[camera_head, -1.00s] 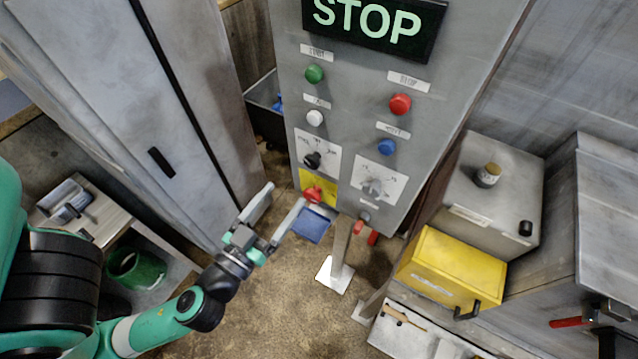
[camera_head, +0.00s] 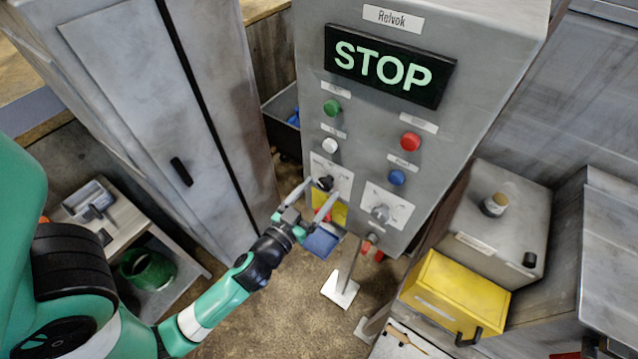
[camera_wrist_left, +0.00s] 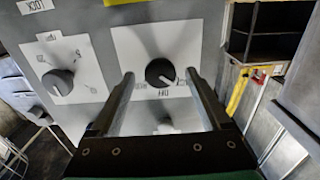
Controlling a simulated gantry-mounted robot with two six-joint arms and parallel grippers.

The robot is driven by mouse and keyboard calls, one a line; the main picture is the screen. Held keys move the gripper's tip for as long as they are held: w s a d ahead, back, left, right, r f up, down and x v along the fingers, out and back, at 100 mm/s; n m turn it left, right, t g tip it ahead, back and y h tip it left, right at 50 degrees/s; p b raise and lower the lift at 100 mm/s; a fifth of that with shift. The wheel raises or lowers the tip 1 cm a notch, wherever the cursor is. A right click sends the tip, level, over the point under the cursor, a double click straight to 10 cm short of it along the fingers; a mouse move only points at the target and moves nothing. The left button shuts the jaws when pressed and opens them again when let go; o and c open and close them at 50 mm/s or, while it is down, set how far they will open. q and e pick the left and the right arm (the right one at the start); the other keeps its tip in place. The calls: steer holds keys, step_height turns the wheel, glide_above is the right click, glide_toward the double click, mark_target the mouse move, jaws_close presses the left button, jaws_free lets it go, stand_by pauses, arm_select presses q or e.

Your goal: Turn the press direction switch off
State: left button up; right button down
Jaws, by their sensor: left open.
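The black rotary switch (camera_head: 325,183) sits on a white label plate at the lower left of the grey control panel. The left wrist view shows this black knob (camera_wrist_left: 160,72) with an upside-down OFF marking beneath it. My left gripper (camera_head: 322,188) is open, with its fingers on either side of the black knob. In the wrist view the fingertips (camera_wrist_left: 159,76) flank the knob with gaps; whether they touch it cannot be told. A second, grey rotary knob (camera_head: 380,213) is on a white plate to the right. My right gripper is out of view.
The panel has a lit STOP display (camera_head: 390,67) and green, white, red and blue buttons. A yellow plate (camera_head: 330,209) lies below the black switch, partly hidden by my gripper. A grey cabinet (camera_head: 150,110) stands left; a yellow box (camera_head: 455,292) stands right.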

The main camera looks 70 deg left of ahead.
arm_select(q)
steer(key=shift+w+a+f, duration=0.1)
steer(key=shift+w+a, duration=0.1)
steer(key=shift+w, duration=0.05)
jaws_close()
stand_by(0.3)
steer(key=shift+m, duration=0.3)
steer(key=m, duration=0.4)
steer(key=m+p, duration=0.1)
steer(key=m, duration=0.4)
steer(key=shift+m, duration=0.3)
